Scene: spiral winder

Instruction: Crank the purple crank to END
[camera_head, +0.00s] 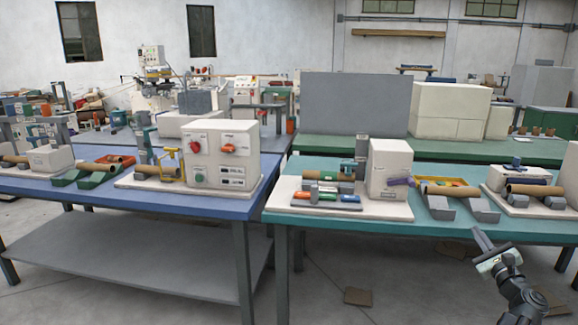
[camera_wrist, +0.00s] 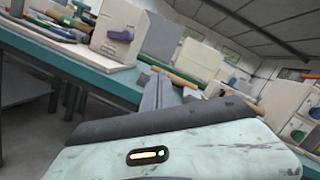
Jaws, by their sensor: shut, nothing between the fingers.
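In the wrist view the purple crank (camera_wrist: 121,35) shows at the upper left, on the face of the white housing (camera_wrist: 115,18). My gripper (camera_head: 478,236) is in front of the table's near edge, to the right of the crank and lower in the picture, well apart from it. Its fingers (camera_wrist: 158,88) are together and hold nothing. No END mark can be read in either view.
Another fixture with a tube (camera_head: 535,190) stands further right. The teal table edge (camera_head: 400,227) lies between my gripper and the winder.

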